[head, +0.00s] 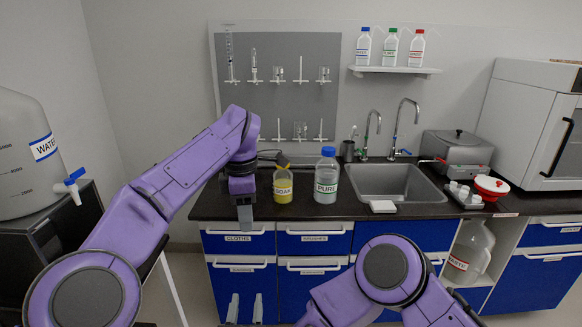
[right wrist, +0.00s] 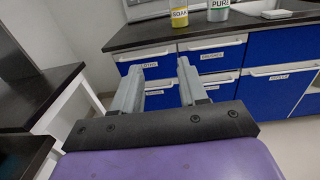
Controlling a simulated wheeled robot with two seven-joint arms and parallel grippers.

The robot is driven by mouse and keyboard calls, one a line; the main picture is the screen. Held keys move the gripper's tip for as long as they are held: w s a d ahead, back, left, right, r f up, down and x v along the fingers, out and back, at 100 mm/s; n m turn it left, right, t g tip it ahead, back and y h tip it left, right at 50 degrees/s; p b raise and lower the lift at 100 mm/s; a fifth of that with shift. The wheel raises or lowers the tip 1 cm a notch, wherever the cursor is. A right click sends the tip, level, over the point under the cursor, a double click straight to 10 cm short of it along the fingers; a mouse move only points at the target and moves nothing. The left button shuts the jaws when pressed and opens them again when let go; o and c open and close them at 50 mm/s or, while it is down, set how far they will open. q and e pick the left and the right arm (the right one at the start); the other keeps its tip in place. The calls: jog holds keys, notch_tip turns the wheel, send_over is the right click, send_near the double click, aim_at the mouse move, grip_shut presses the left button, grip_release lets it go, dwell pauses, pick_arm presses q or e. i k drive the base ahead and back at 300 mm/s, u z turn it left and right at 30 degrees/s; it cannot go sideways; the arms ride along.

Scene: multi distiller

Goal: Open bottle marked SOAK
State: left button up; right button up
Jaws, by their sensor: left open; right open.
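The bottle marked SOAK (head: 283,192) stands upright on the dark counter, with yellow liquid and a dark brownish top (head: 283,160). Its lower part also shows at the top of the right wrist view (right wrist: 180,19). My left gripper (head: 244,222) points down just left of the bottle, apart from it. It is seen edge-on, open, with nothing visible in it. My right gripper (head: 245,307) is low in front of the blue drawers, fingers apart and empty; its open fingers also show in the right wrist view (right wrist: 157,76).
The blue-capped PURE bottle (head: 326,182) stands close to the right of SOAK. A WATER tank (head: 28,165) stands at left. The counter edge (head: 350,216) lies above my right gripper.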

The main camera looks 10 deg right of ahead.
aim_at(283, 179)
jog(key=z, duration=0.15)
jog(key=i, duration=1.5)
jog(key=z, duration=0.2)
